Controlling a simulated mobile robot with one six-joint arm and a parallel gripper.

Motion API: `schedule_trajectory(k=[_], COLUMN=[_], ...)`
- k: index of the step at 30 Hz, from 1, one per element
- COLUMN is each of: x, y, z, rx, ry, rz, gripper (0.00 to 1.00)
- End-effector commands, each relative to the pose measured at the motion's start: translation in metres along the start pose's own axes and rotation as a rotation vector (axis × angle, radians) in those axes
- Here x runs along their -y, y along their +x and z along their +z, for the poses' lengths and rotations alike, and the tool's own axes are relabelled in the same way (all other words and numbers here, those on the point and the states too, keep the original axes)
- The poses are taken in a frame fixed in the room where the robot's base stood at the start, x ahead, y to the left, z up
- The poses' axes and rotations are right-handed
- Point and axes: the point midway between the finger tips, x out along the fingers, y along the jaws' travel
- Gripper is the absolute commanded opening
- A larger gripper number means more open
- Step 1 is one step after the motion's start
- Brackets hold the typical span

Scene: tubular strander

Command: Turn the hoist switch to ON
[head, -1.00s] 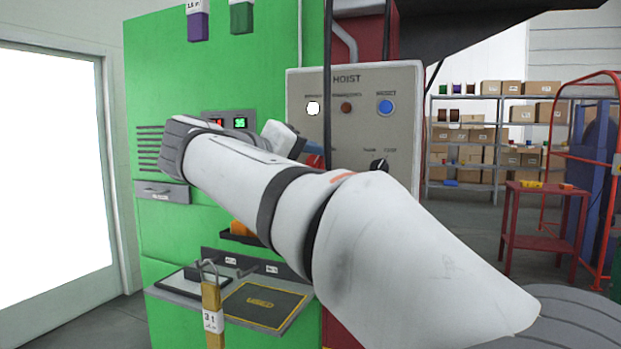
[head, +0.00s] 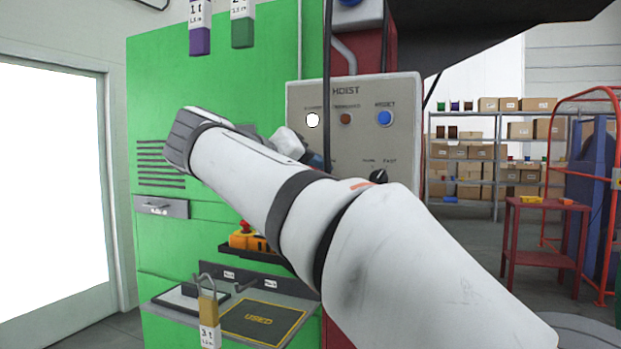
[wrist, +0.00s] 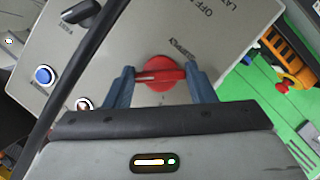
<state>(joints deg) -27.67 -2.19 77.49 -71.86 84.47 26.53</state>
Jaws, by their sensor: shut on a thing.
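The hoist switch is a red rotary knob (wrist: 160,64) on the grey HOIST panel (head: 405,150). In the wrist view its raised grip bar, with a pale line, lies roughly across the picture between my two blue fingers. My gripper (wrist: 160,77) is shut on this knob, one finger at each end of the bar. Printed OFF lettering shows on the panel above right of the knob. An ON mark cannot be made out. In the head view my arm hides the knob, and only a little of my gripper shows.
The panel also carries a white lamp (head: 312,120), a dark red lamp (head: 345,118), a blue button (head: 384,118) and a black selector (head: 379,176). A dark cable (wrist: 62,95) crosses the wrist view. A padlock (head: 208,310) hangs before the green cabinet's shelf.

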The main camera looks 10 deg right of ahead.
Motion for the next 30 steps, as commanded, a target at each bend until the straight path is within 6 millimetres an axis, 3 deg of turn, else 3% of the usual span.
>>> schedule_trajectory(k=[1,2,9,19,30], x=[0.001,0.001,0.0,-0.001,0.0], y=[0.0,0.0,0.0,-0.006,-0.063], z=[0.001,0.001,0.0,0.0,-0.001], rx=[0.002,0.002,0.001,-0.001,-0.003], ry=[0.0,0.0,0.0,0.0,0.0], rz=[-0.003,-0.003,-0.001,0.0,-0.003], gripper=[0.27,0.52,0.72,0.72,0.72])
